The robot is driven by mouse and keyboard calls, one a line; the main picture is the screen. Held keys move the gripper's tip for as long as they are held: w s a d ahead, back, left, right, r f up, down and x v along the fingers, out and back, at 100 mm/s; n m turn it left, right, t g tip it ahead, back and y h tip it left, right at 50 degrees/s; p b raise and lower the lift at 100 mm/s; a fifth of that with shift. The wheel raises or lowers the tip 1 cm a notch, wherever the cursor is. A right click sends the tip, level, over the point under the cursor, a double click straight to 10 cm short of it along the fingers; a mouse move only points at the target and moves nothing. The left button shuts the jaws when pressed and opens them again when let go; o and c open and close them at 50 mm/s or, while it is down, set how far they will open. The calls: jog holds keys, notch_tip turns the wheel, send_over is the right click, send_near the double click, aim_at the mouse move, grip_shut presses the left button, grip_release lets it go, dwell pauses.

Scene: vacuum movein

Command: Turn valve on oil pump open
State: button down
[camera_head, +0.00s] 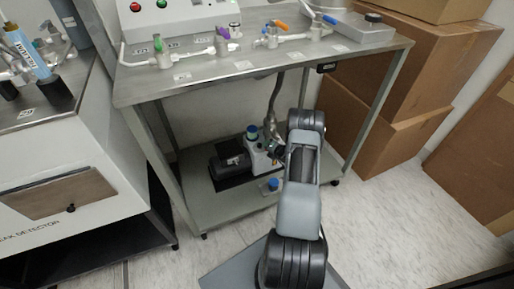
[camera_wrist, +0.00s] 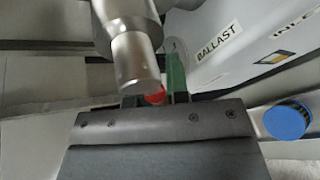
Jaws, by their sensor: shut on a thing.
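The oil pump (camera_head: 262,158), with a white front part and a dark motor body, stands on the lower shelf of a steel table. In the wrist view its white housing (camera_wrist: 235,30) with the word BALLAST fills the upper right. My gripper (camera_head: 277,152) reaches in at the pump's right side, below the metal hose. In the wrist view my gripper (camera_wrist: 155,98) is shut on a small red part (camera_wrist: 155,96), seemingly the valve, mostly hidden by a metal cylinder (camera_wrist: 137,55). A green piece (camera_wrist: 176,72) shows beside it. The valve's turn angle cannot be told.
A blue cap (camera_wrist: 287,121) is at the right in the wrist view. The steel table (camera_head: 300,58) holds valves and a control box (camera_head: 178,14) above my arm. Cardboard boxes (camera_head: 385,135) stand to the right. Floor is clear at lower right.

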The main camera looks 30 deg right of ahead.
jog(key=shift+d, duration=0.1)
dwell(0.4)
jog(key=c, duration=1.1)
grip_release()
